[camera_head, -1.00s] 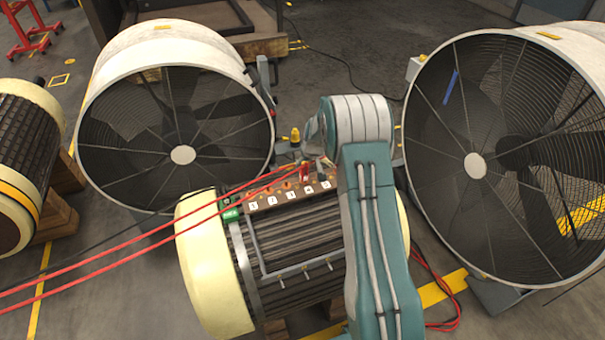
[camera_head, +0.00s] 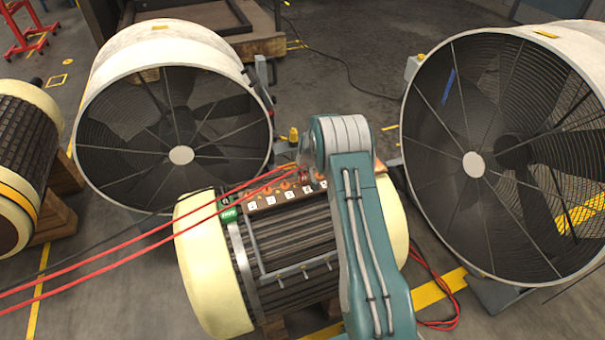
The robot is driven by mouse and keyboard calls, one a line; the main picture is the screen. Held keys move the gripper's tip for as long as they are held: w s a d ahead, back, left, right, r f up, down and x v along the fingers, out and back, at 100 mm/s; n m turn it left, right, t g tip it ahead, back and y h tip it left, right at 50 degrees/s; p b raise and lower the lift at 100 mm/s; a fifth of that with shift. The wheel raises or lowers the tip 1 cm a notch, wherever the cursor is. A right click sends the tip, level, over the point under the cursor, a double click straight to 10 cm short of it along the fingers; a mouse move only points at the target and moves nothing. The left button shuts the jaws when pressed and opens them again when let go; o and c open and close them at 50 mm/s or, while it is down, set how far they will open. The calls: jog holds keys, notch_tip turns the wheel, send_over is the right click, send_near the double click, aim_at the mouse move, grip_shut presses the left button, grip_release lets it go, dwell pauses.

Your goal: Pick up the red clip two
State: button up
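The rotor (camera_head: 290,250), a cream-ended cylinder, lies in front of me with a strip of numbered terminals (camera_head: 262,200) on top. Two red cables (camera_head: 150,240) run from the left edge to this strip. A red clip (camera_head: 303,178) shows small at their end, near the right part of the strip. I cannot read which number it bears. My gripper (camera_head: 306,158) is over the strip, close to the red clip and mostly hidden behind my teal arm. Its fingers are too small and covered to tell whether they are open or touching the clip.
Large round fans stand behind left (camera_head: 181,100) and at right (camera_head: 478,215). Another rotor (camera_head: 22,150) is at the far left. A small yellow object (camera_head: 293,136) sits behind the strip. Loose red cables (camera_head: 440,300) lie on the floor right of the rotor.

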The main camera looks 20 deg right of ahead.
grip_shut()
jog(key=shift+r, duration=0.1)
